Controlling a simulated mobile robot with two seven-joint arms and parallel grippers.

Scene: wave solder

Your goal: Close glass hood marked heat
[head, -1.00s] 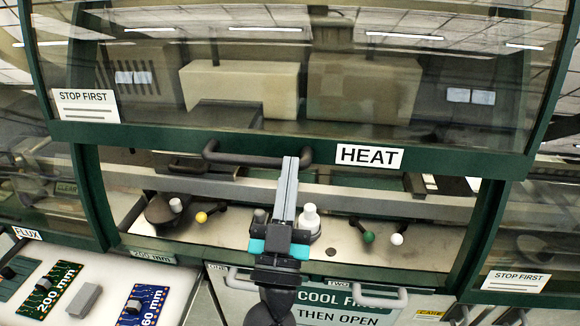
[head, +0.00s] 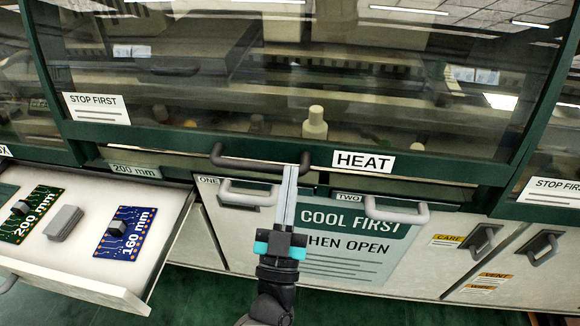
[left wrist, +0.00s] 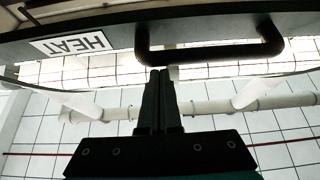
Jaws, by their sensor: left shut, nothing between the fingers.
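The glass hood marked HEAT (head: 290,95) is low in the head view, its green bottom frame just above the drawer fronts, with only a narrow dark gap below it at most. Its HEAT label (head: 363,162) sits right of the dark bar handle (head: 258,162). My left gripper (head: 292,172) is shut and empty, its fingertips at the right end of the handle. In the left wrist view the shut fingers (left wrist: 160,75) point at the handle (left wrist: 210,52), touching or nearly so. The HEAT label (left wrist: 70,44) is there too. My right gripper is not in view.
An open drawer (head: 80,265) at the left holds circuit boards. Drawer handles (head: 385,212) stick out below the hood, and a COOL FIRST sign (head: 350,235) is behind my left gripper. Cabinet doors (head: 510,265) are at the right.

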